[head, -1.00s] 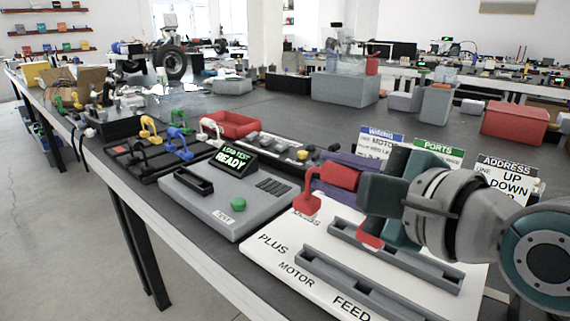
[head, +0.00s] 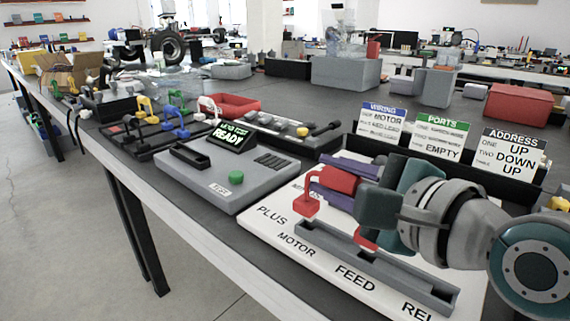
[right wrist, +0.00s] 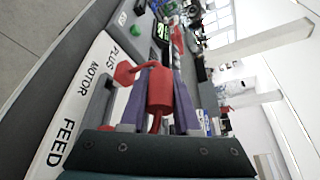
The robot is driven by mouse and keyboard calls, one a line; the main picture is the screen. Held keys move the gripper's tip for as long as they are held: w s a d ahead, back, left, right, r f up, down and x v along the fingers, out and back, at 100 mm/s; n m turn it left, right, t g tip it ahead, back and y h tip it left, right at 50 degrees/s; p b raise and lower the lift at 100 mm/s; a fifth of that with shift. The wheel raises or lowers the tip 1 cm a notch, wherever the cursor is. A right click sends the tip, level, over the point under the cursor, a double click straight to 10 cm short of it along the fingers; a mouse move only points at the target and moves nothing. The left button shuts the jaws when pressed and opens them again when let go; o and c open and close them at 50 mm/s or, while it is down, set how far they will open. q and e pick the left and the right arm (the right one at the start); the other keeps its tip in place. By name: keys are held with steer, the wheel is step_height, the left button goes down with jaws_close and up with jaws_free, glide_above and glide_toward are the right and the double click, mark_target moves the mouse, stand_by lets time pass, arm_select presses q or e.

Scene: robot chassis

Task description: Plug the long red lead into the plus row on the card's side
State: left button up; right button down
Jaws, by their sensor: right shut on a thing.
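The long red lead (head: 338,179) is held level over the white board (head: 262,232) in the head view. One red plug end (head: 305,205) hangs down near the PLUS and MOTOR lettering; the other red end (head: 366,240) is partly hidden by my arm. My right gripper (head: 334,184) is shut on the lead, with its purple fingers on either side of it. The right wrist view shows the lead's red body (right wrist: 158,90) between the fingers and its plug end (right wrist: 125,73) to the left. I cannot tell whether either end touches a row. My left gripper is not in view.
A grey rail (head: 385,272) runs along the board beside the lettering. WIRING (head: 383,122), PORTS (head: 438,135) and ADDRESS (head: 513,152) cards stand behind. A grey tester (head: 215,178) reading READY and a dark rack (head: 150,138) of coloured leads stand left.

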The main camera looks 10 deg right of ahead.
steer(key=shift+p, duration=0.3)
stand_by(0.5)
steer(key=shift+p, duration=0.5)
stand_by(0.8)
steer(key=shift+f+b, duration=0.4)
steer(key=shift+f, duration=0.1)
steer(key=shift+f+b, duration=0.4)
steer(key=shift+f, duration=0.1)
steer(key=shift+f, duration=0.35)
steer(key=shift+f+b, duration=0.15)
steer(key=shift+b, duration=0.2)
steer(key=c, duration=0.6)
jaws_free()
steer(key=shift+o, duration=0.2)
